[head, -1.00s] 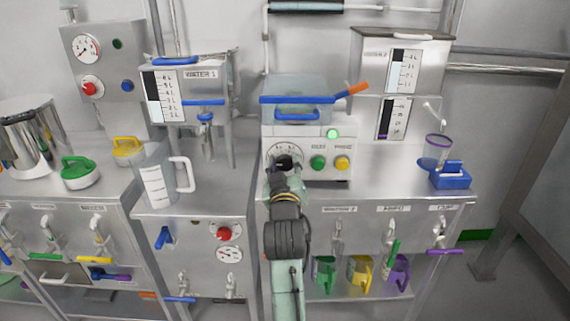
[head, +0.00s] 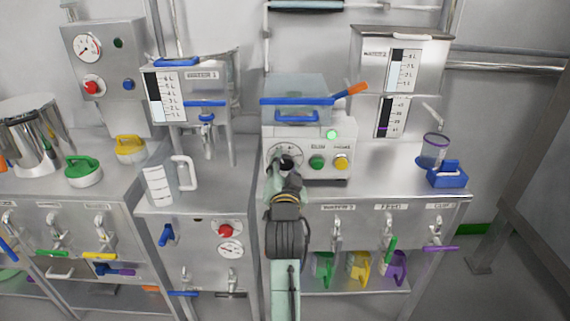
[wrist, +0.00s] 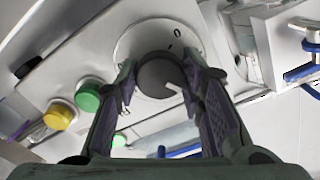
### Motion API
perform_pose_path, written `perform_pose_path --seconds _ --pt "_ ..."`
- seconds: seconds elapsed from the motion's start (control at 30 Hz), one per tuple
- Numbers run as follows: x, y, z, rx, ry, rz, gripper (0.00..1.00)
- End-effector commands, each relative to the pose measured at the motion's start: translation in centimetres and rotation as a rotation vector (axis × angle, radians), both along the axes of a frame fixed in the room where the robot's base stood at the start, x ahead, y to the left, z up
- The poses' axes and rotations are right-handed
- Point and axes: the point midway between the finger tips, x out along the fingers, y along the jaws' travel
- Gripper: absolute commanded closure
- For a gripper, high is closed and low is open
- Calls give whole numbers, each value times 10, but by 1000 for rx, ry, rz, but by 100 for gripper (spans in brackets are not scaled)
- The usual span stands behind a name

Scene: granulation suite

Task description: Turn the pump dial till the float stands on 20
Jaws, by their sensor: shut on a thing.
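The pump dial (head: 293,152) is on the front of the white pump unit, a pale round face mostly hidden in the head view by my gripper (head: 284,163). In the wrist view the dark grey dial knob (wrist: 158,76) with a white pointer sits between my two fingers (wrist: 163,80), which are shut on it. The pointer aims to the lower right of that picture. The tall float gauge (head: 392,117) is to the right of the pump. Its purple float (head: 383,129) stands in the lower part of the scale; the numbers are too small to read surely.
A green button (head: 317,163) and a yellow button (head: 342,163) sit right of the dial, below a lit green lamp (head: 332,135).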

Motion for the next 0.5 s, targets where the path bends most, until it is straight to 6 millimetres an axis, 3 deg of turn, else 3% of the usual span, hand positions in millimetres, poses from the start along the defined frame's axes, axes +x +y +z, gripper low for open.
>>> perform_pose_path --seconds 0.5 --pt "0 0 0 419 1 0 92"
